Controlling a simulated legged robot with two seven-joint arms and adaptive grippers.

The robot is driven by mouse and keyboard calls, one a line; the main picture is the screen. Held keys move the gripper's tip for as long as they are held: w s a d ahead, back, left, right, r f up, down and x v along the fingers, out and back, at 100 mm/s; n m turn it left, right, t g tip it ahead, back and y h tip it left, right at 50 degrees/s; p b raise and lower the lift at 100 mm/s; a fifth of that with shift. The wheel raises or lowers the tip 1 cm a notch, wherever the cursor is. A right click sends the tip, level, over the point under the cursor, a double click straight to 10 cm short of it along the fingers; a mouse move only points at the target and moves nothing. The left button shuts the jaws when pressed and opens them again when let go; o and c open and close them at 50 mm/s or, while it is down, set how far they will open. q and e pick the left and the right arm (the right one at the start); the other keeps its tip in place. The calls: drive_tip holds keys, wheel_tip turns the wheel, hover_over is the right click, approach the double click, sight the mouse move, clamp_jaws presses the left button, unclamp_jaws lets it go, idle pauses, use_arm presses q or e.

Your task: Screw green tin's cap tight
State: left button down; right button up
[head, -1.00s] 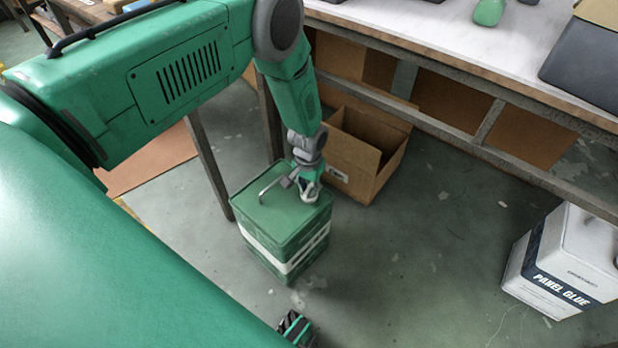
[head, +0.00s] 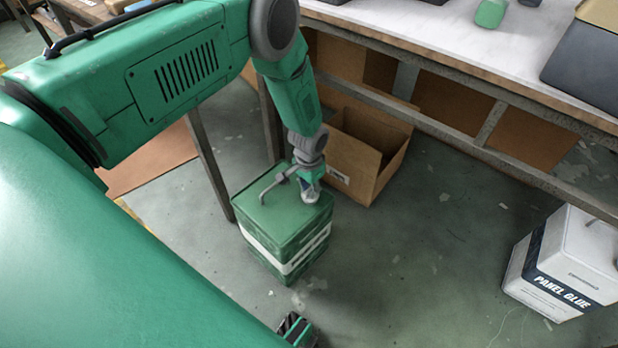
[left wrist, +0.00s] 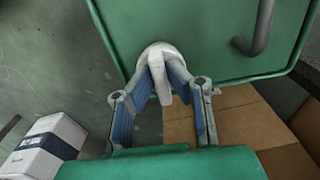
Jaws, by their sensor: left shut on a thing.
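The green tin (head: 283,232) with a white band stands upright on the floor in the head view, and its green top (left wrist: 205,50) fills the upper part of the left wrist view. A grey bent handle (head: 274,186) rises from the top. My left gripper (head: 309,194) is over the top's right corner, shut on the pale cap (left wrist: 157,56). The cap sits at the tin's corner, its far side showing beyond the fingers. The fingers hide whether a gap lies under it.
An open cardboard box (head: 365,160) stands just behind the tin, under the workbench (head: 460,45). A white panel glue tin (head: 567,262) stands at the right. The floor between the two tins is clear.

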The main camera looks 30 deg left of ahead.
sight(309, 189)
use_arm(q)
drive_tip(key=c, duration=1.6)
unclamp_jaws()
drive_tip(key=shift+d+f, duration=0.1)
drive_tip(key=shift+r, duration=0.45)
wheel_tip(309, 189, up, 11)
